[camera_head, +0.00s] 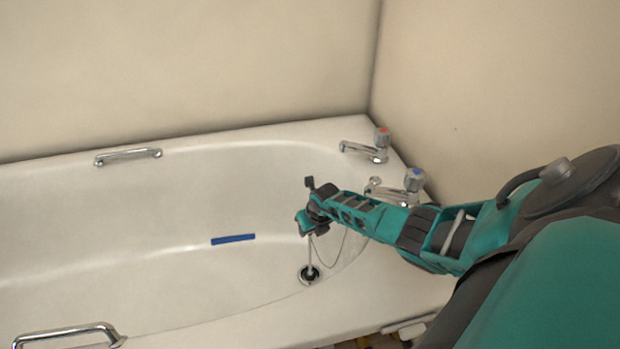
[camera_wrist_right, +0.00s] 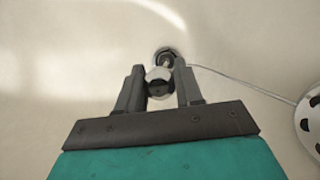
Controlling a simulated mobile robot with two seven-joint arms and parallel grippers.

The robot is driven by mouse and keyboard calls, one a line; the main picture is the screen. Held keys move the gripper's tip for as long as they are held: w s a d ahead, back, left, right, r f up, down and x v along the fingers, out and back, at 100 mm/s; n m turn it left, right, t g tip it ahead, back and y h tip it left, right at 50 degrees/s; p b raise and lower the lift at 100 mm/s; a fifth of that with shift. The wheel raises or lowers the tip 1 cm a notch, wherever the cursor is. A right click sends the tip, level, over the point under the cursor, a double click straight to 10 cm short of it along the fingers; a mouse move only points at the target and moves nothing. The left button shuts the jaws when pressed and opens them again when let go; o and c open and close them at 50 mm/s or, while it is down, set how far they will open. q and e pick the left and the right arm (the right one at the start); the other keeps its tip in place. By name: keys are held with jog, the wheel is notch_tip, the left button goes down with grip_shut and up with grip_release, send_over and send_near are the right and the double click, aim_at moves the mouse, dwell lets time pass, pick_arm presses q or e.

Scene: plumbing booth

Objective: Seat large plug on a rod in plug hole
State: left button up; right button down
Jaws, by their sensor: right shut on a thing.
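In the head view my right gripper (camera_head: 305,228) is low inside the white bath, above the plug hole (camera_head: 309,273). It is shut on the rod (camera_head: 309,254) of the plug, which runs down from the jaws, nearly upright, to the hole. The dark plug at the rod's foot is at the hole; I cannot tell whether it is fully seated. In the right wrist view the gripper's two fingers (camera_wrist_right: 160,80) are either side of the rod's round grey top (camera_wrist_right: 158,88), with the plug hole (camera_wrist_right: 166,56) just beyond. My left gripper is not in view.
A thin chain (camera_head: 342,245) hangs from near the rod towards the bath's end wall. Two taps (camera_head: 370,148) stand on the rim (camera_head: 398,170). A blue strip (camera_head: 233,239) lies on the bath's inside. Grab handles (camera_head: 128,156) are on both long rims. The bath's left part is clear.

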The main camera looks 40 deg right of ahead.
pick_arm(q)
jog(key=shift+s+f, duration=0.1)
pick_arm(e)
jog(key=c, duration=0.7)
grip_release()
jog(key=shift+o, duration=0.2)
jog(key=shift+s+r+p, duration=0.1)
jog(key=shift+r+p, duration=0.2)
pick_arm(q)
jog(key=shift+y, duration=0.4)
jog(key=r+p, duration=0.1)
jog(key=p, duration=0.1)
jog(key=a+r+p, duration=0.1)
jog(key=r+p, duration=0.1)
jog(key=p, duration=0.1)
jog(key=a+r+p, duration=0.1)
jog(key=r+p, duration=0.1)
jog(key=p, duration=0.1)
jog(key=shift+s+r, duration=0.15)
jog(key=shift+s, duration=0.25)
pick_arm(e)
jog(key=v, duration=1.2)
jog(key=shift+s, duration=0.15)
jog(key=shift+r, duration=0.1)
